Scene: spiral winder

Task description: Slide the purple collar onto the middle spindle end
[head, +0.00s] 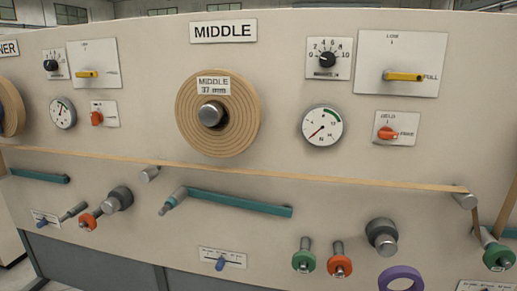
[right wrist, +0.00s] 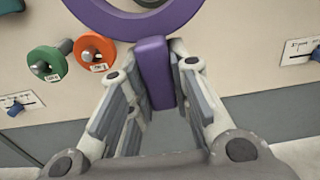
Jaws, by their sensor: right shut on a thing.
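The purple collar (head: 401,279) is a ring at the bottom edge of the head view, low and right of centre, apart from the panel's middle spindle. In the right wrist view its ring (right wrist: 118,27) is cut off at the top, and its purple block (right wrist: 155,75) stands between the fingers. My right gripper (right wrist: 155,62) is shut on this block. The middle spindle end (head: 211,114) is a short silver stub at the centre of a tan wound roll (head: 240,125) under the MIDDLE sign, with nothing on its tip. My left gripper is not in view.
Green (head: 303,259) and orange (head: 340,266) collars sit on pegs left of the purple collar. A dark grey roller (head: 382,237) juts out above it. A tan strip (head: 300,175) and a teal bar (head: 240,203) cross the panel below the roll. Gauges and levers flank the roll.

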